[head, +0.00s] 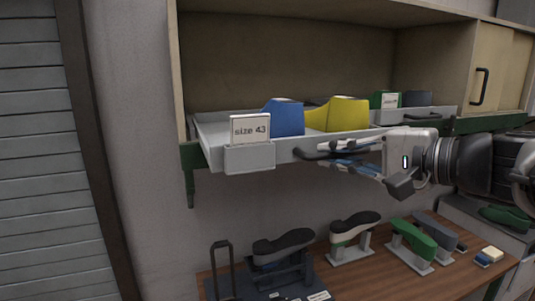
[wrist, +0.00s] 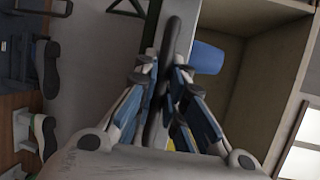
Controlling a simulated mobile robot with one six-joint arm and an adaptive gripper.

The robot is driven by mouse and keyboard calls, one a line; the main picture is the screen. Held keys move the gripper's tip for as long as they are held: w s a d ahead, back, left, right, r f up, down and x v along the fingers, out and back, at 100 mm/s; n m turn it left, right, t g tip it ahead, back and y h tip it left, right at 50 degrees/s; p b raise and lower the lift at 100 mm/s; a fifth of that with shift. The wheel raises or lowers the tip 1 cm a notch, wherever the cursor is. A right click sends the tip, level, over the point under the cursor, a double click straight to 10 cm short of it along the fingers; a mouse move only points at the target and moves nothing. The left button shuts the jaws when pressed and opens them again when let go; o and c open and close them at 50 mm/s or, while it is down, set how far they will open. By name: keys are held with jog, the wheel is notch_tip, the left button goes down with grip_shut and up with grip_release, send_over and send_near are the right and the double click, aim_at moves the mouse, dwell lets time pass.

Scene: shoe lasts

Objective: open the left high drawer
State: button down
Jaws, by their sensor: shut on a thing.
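The left high drawer (head: 210,132) is a light grey tray under the open cabinet bay, with its front standing out past the cabinet edge. A "size 43" card (head: 250,128) stands in a holder on its front left. The drawer holds a blue block (head: 284,118) and a yellow block (head: 338,114). Its dark bar handle (head: 310,154) is on the front. My gripper (head: 342,158) reaches in from the right, its fingers shut on the handle. In the wrist view the dark handle (wrist: 174,40) runs between the fingers of my gripper (wrist: 162,84). The fingers hide the handle's middle.
A second drawer (head: 415,116) with green and dark blocks sits to the right. A sliding door (head: 487,75) with a dark handle closes the cabinet's right side. Below, a wooden bench (head: 375,275) carries several shoe lasts on stands. Bare wall lies between drawer and bench.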

jog(key=c, duration=1.9)
grip_release()
jog(key=shift+w, duration=0.1)
